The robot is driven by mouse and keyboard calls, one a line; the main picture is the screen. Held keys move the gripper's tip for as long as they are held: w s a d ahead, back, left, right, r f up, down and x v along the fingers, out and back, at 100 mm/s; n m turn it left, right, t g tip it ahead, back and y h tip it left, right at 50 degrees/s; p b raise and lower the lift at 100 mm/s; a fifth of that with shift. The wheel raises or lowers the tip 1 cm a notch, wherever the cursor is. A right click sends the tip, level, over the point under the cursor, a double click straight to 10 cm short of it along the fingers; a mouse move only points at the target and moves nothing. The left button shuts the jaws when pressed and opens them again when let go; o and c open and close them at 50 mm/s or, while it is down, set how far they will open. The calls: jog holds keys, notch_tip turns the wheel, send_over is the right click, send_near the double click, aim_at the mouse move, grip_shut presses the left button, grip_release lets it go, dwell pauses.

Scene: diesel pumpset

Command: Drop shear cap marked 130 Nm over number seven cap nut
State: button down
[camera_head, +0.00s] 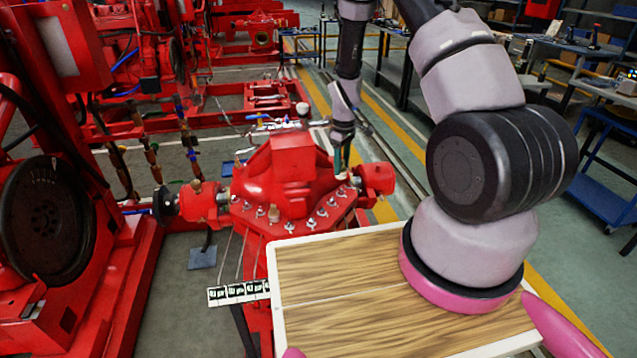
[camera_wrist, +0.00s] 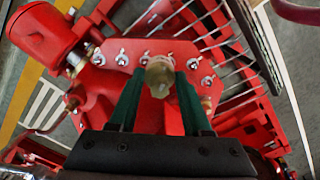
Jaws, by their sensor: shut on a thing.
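My gripper (camera_head: 342,164) is over the right side of the red pump casing (camera_head: 293,160). In the wrist view my gripper (camera_wrist: 160,74) has its two green fingers shut on a tan, brass-like shear cap (camera_wrist: 159,83). The held cap hides what lies straight beneath it; its marking is not readable, and its gap to the flange cannot be judged. Silver cap nuts line the flange edge, one (camera_wrist: 122,59) left of the held cap and another (camera_wrist: 193,64) just right of it. No nut number is legible. Another tan cap (camera_head: 273,213) stands at the front-left of the flange.
A wood-topped board with a white rim (camera_head: 276,318) is in front of the pump. A strip of marked tags (camera_head: 239,292) hangs at its left. A red cylinder (camera_wrist: 47,38) sits beside the flange. A dark flywheel (camera_head: 46,220) is at far left.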

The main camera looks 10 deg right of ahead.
jog(key=w+a+f+n, duration=0.2)
jog(key=a+f+n, duration=0.4)
jog(key=f, duration=0.1)
jog(key=shift+f, duration=0.4)
jog(key=shift+s+d, duration=0.1)
jog(key=shift+d, duration=0.05)
send_over(322, 208)
jog(key=shift+f, duration=2.7)
jog(key=shift+f, duration=0.2)
jog(key=shift+f, duration=1.1)
jog(key=shift+d+f, duration=0.1)
jog(key=shift+f, duration=0.15)
jog(key=shift+c, duration=1.4)
grip_release()
jog(key=shift+r, duration=0.1)
